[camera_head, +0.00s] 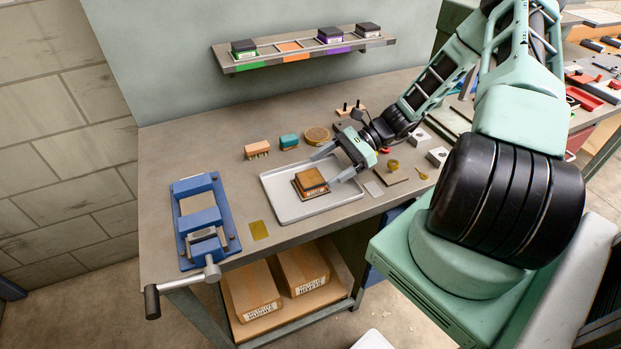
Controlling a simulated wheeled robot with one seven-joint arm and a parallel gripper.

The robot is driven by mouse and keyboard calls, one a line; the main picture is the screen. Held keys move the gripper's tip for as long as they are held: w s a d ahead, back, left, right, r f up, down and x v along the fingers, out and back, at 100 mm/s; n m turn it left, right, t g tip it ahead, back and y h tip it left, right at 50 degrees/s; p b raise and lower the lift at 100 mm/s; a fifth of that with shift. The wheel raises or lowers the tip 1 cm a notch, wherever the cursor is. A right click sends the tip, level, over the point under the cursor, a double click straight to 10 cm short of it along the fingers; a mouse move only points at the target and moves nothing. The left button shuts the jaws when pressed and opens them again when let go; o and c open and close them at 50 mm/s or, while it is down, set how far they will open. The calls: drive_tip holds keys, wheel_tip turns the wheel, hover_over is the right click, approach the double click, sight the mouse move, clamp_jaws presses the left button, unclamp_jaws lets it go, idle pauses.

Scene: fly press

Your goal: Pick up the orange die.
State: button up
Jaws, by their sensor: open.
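The orange die (311,180), a squat block with an orange-brown top and a printed label on its front, sits on the light grey tray (287,213) on the workbench. My gripper (323,168) is open, reaching in from the upper right. Its two fingertips are close to the die's right and back side, with nothing visible held between them. I cannot tell whether the fingers touch the die or hover above it.
A blue press frame (206,218) with a black-ended handle stands left of the tray. A wall shelf (305,51) holds dark-topped dies and a bare orange-marked place. A wooden brush (257,149), a teal block (289,141) and a round tin (317,135) lie behind the tray.

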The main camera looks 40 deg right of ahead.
sight(310, 178)
drive_tip(key=shift+p+x, duration=1.25)
drive_tip(key=shift+x, duration=1.55)
drive_tip(key=shift+d+f, duration=0.1)
drive_tip(key=c, duration=1.6)
